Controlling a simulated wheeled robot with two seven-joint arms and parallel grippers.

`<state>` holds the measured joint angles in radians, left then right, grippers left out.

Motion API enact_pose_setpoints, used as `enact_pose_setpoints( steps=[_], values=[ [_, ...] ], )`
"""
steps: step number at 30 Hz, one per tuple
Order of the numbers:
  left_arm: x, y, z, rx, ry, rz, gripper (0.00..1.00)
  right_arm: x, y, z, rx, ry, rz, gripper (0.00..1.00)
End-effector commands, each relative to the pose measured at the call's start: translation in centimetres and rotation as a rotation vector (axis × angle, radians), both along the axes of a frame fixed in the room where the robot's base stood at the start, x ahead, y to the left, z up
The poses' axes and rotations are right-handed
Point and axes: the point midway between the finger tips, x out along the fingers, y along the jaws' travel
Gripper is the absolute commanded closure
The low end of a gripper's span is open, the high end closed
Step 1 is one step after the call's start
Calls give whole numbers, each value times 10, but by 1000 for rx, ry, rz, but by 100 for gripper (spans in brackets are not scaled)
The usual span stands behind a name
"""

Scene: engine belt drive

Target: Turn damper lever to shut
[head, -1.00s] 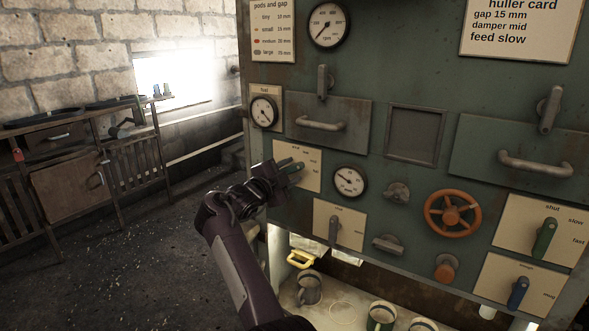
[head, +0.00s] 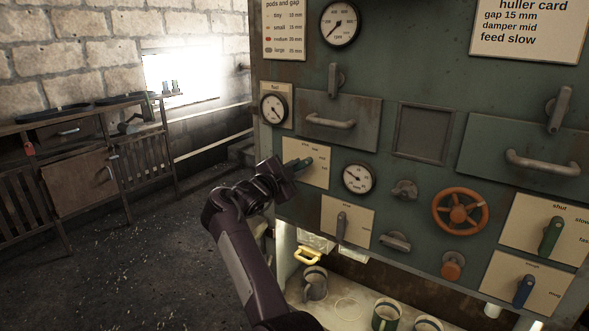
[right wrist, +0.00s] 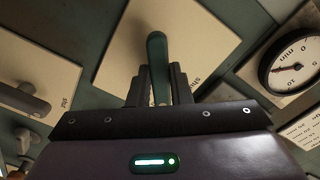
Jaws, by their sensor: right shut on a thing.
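A green lever handle (head: 306,161) sits on a cream label plate (head: 317,178) at the left of the green panel. My right gripper (head: 296,166) reaches it from the lower left. In the right wrist view its two fingers (right wrist: 158,88) are shut on the green lever (right wrist: 157,52), one on each side. The plate (right wrist: 112,65) behind carries upside-down lettering that seems to read "shut". The head view's lettering there is too small to read. My left gripper is not in view.
A dial gauge (head: 358,179) is just right of the plate, another gauge (head: 274,109) above left. A grey lever (head: 341,225) is below. An orange handwheel (head: 460,212) and other levers are further right. Mugs (head: 314,283) stand on a shelf below. The floor at left is clear.

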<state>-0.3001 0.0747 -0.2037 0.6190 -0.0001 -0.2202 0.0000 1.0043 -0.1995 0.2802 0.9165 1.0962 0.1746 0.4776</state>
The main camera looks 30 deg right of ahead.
Motion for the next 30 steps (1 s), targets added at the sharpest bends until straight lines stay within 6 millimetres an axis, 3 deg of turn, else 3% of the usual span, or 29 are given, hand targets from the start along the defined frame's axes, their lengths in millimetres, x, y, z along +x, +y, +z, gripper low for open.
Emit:
enact_pose_setpoints(
  steps=[21, 30],
  values=[
    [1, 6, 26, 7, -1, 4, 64, -1, -4, 11, -258, 581, -8, 100],
    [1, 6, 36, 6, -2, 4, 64, -1, -4, 11, -331, 754, -9, 100]
  ],
)
